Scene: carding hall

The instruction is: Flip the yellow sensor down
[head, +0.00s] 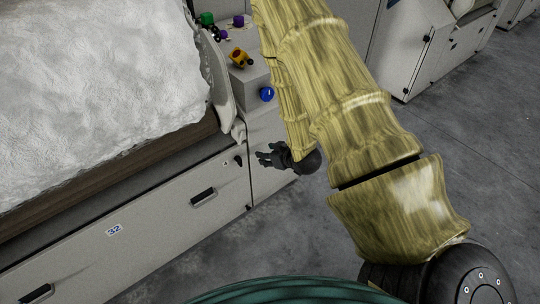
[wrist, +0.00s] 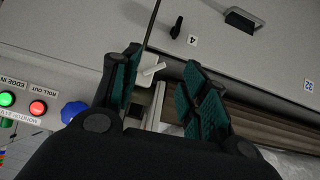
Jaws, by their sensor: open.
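A small yellow part (head: 238,57) with dark ends sits on top of the grey cabinet beside the machine in the head view. It looks like the yellow sensor, but its exact pose is too small to tell. It is not visible in the wrist view. My gripper (head: 268,156) is in front of the cabinet, lower in the picture than the yellow part and apart from it. In the wrist view my gripper (wrist: 160,82) is open, with its green-padded fingers spread. A white bracket (wrist: 150,70) shows between and beyond the fingers, with nothing visibly held.
A blue knob (head: 266,94) is on the cabinet's upper front. Green (wrist: 7,98) and red (wrist: 38,107) buttons sit left of my fingers. A white fibre mass (head: 90,70) fills the machine at left. Black handles (head: 203,196) stick out. Floor (head: 480,160) at right is clear.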

